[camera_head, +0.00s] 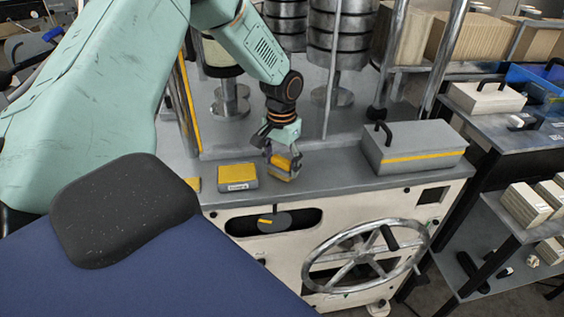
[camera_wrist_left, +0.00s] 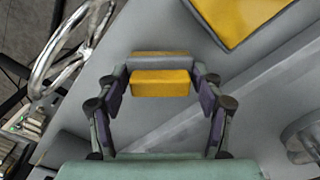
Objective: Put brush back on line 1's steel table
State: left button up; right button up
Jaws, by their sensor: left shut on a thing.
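My left gripper (camera_head: 281,157) is shut on a small yellow and grey block, which I take to be the brush (camera_head: 284,166), low over the grey metal top (camera_head: 335,168) of a cream machine. I cannot tell whether the brush touches the top. In the left wrist view the brush (camera_wrist_left: 160,84) sits between the two fingers, its yellow part toward the camera. Which surface is line 1's steel table, I cannot tell. My right gripper is not in view.
A yellow-topped grey block (camera_head: 237,177) lies left of the gripper. A grey case with a handle (camera_head: 413,147) stands to the right. Steel posts and stacked rolls (camera_head: 339,38) rise behind. A handwheel (camera_head: 366,257) is on the machine's front. Shelves (camera_head: 515,128) stand at right.

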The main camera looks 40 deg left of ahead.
pick_arm(q)
jog(key=shift+w+f, duration=0.25)
jog(key=shift+w, duration=0.05)
jog(key=shift+d, duration=0.25)
jog(key=o, duration=0.8)
jog(key=shift+s+a, duration=0.1)
jog(key=shift+s, duration=0.1)
jog(key=shift+o, duration=1)
jog(key=shift+w+a+f, duration=0.1)
jog(key=shift+f, duration=0.05)
jog(key=shift+w, duration=0.15)
jog(key=shift+d, duration=0.2)
